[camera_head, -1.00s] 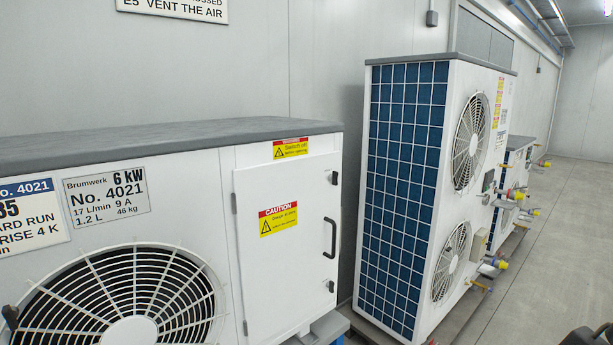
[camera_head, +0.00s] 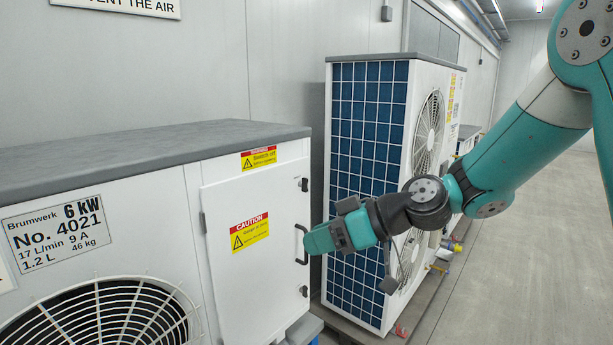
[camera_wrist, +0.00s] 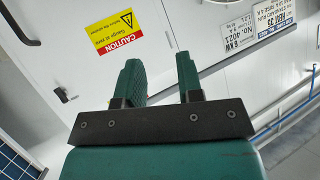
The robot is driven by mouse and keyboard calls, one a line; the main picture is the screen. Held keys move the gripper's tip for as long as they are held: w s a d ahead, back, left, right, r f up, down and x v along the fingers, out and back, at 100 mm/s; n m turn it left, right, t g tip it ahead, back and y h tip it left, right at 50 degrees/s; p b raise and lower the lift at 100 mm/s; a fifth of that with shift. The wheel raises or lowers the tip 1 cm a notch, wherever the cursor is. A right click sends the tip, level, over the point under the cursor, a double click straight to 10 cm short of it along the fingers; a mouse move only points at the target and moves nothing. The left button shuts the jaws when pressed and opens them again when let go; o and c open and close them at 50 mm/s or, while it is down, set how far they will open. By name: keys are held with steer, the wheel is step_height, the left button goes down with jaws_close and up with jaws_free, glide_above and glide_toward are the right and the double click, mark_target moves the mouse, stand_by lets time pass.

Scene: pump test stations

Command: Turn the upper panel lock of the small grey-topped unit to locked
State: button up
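The small grey-topped unit (camera_head: 150,150) stands at the left, its white door panel (camera_head: 255,285) closed. The upper panel lock (camera_head: 304,184) is a small dark latch at the door's upper right edge; how it is turned is too small to tell. In the upside-down wrist view, a dark lock (camera_wrist: 62,94), apparently the same one, shows left of the fingers. A lower lock (camera_head: 304,291) and a black handle (camera_head: 302,246) sit on the same edge. My gripper (camera_head: 308,241) is in front of the handle, below the upper lock. Its fingers (camera_wrist: 160,65) are apart and empty.
A tall unit with a blue grille (camera_head: 360,150) stands close to the right, behind my arm. The concrete floor (camera_head: 540,220) at the right is clear.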

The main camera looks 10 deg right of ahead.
steer(key=w+d+m+t+p, duration=0.1)
steer(key=w+d+t, duration=0.4)
steer(key=w+d, duration=0.3)
steer(key=m+t+h+p, duration=0.1)
steer(key=m+t, duration=0.1)
steer(key=t, duration=0.2)
glide_toward(304, 185)
steer(key=p+x, duration=0.7)
steer(key=x, duration=0.1)
steer(key=shift+w+r+p, duration=0.15)
steer(key=shift+w+p, duration=0.1)
steer(key=shift+p, duration=0.15)
jaws_close()
